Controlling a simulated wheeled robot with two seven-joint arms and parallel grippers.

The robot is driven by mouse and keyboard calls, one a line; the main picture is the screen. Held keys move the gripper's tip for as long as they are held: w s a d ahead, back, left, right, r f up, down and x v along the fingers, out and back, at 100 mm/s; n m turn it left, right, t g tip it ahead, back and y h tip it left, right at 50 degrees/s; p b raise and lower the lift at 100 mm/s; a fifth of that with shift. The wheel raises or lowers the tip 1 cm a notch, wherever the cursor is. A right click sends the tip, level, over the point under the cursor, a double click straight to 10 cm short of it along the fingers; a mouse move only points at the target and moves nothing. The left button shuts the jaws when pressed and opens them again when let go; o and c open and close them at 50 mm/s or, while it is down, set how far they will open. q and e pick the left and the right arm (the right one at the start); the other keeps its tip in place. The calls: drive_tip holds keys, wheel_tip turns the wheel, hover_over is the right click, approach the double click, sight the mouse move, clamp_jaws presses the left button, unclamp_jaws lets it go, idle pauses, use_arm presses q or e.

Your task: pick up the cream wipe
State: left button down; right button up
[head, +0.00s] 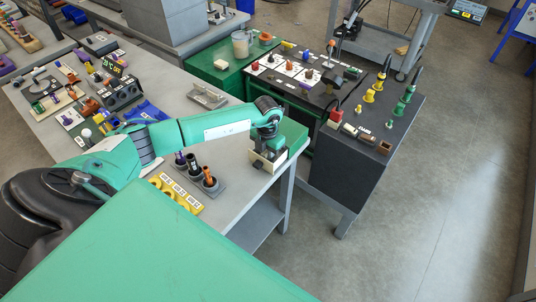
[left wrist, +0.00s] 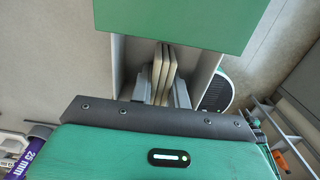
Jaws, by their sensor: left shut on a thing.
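The cream wipe (left wrist: 163,70) shows in the left wrist view as upright cream layers side by side, inside a pale open box (left wrist: 117,60). My left gripper (left wrist: 161,92) reaches into the box and is shut on the cream layers, with a grey finger on each side. I cannot tell whether all the layers are one wipe. In the head view my left gripper (head: 266,149) points down into the same pale box (head: 257,162) at the grey table's right corner. The wipe is hidden there by the gripper and box. My right gripper is not in view.
A green block (left wrist: 170,18) stands against the box. A dark holder with upright tools (head: 208,183) and a yellow tray (head: 174,195) are close by on the grey table (head: 235,205). A dark cart (head: 345,165) stands to the right. Open floor lies beyond.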

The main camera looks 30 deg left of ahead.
use_arm(q)
wheel_tip(320, 180, up, 18)
drive_tip(key=b, duration=0.5)
